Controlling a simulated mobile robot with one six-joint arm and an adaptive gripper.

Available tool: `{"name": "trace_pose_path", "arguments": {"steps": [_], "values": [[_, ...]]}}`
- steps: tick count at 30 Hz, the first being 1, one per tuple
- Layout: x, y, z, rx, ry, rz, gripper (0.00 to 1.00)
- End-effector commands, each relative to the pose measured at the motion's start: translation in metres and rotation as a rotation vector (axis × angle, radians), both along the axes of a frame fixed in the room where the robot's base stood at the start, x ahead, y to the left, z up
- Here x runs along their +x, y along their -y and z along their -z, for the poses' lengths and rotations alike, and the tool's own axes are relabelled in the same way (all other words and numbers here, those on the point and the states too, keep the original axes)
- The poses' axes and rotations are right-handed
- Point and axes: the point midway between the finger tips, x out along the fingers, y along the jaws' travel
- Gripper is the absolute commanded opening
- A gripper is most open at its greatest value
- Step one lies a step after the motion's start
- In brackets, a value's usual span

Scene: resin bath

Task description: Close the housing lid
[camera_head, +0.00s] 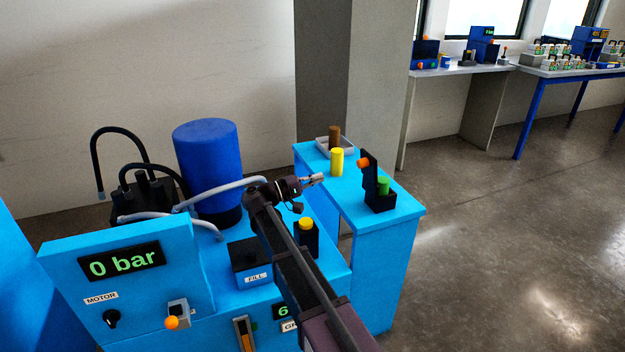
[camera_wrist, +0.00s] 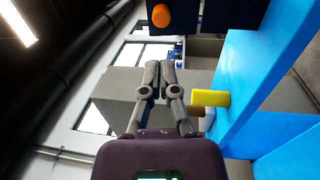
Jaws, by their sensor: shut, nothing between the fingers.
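A small black housing (camera_head: 380,203) stands on the blue side table, with a green cylinder (camera_head: 383,185) in it. Its black lid (camera_head: 371,175) stands raised, roughly upright, with an orange knob (camera_head: 363,162) on its left face. My gripper (camera_head: 318,180) is shut and empty, left of the lid and apart from it. In the wrist view my gripper (camera_wrist: 160,68) has its fingertips together, and the orange knob (camera_wrist: 161,16) shows beyond them at the top, on a dark surface that looks like the lid.
A yellow cylinder (camera_head: 337,162) stands just beyond my gripper, near a grey tray (camera_head: 322,144) with a brown cylinder (camera_head: 334,137). The blue side table (camera_head: 408,212) has some bare top around the housing. A blue machine (camera_head: 210,290) with a yellow-topped black part (camera_head: 306,240) lies under my arm.

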Motion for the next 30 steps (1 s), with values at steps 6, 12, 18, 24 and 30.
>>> {"name": "trace_pose_path", "arguments": {"steps": [6, 12, 18, 24, 30], "values": [[0.01, 0.032, -0.006, 0.0, 0.0, 0.003, 0.0], [0.02, 0.061, -0.01, 0.0, 0.0, 0.002, 0.0], [0.028, 0.087, -0.014, 0.0, 0.0, 0.002, 0.0], [0.033, 0.103, -0.016, 0.0, 0.0, 0.001, 0.0], [0.035, 0.107, -0.016, 0.0, 0.0, 0.001, 0.0]]}}
